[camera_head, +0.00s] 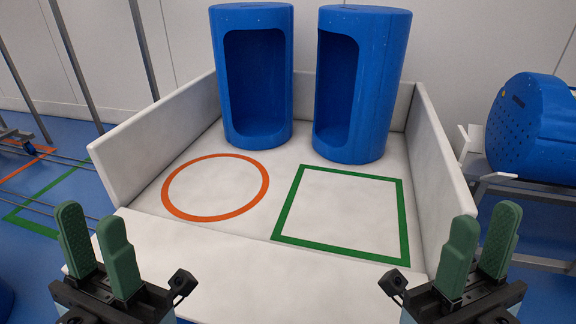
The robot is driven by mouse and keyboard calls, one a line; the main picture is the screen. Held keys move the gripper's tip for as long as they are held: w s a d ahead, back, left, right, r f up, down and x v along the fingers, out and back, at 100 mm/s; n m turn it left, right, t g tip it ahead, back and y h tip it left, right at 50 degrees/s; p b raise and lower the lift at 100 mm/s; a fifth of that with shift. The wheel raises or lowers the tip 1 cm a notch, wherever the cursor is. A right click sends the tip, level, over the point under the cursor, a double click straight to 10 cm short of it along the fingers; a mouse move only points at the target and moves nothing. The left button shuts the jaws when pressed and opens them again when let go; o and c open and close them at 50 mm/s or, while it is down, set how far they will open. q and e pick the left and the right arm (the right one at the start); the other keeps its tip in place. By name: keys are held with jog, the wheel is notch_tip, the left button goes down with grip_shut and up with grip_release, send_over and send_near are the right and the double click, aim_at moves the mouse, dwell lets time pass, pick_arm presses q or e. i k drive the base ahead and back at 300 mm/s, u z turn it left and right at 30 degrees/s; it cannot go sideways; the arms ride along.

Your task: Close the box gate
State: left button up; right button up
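The white box (150,150) stands in front of me, with upright walls at the left, back and right. Its front gate (270,275) is folded down and leans out from the front edge toward me, leaving the front open. The lower part of the gate runs out of the picture. My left gripper (95,235), with green fingers, is open and empty near the gate's left end. My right gripper (480,240) is open and empty near the gate's right end. Neither gripper visibly touches the gate.
Two blue tubs (253,132) and (352,145) stand upright at the back of the box. An orange circle (215,217) and a green square (341,250) mark the bare floor. Another blue tub (530,130) lies on a rack at right. Metal posts (75,65) stand at left.

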aim_at(241, 280)
jog(key=u, duration=2)
jog(key=k, duration=1.15)
jog(key=z, duration=2.1)
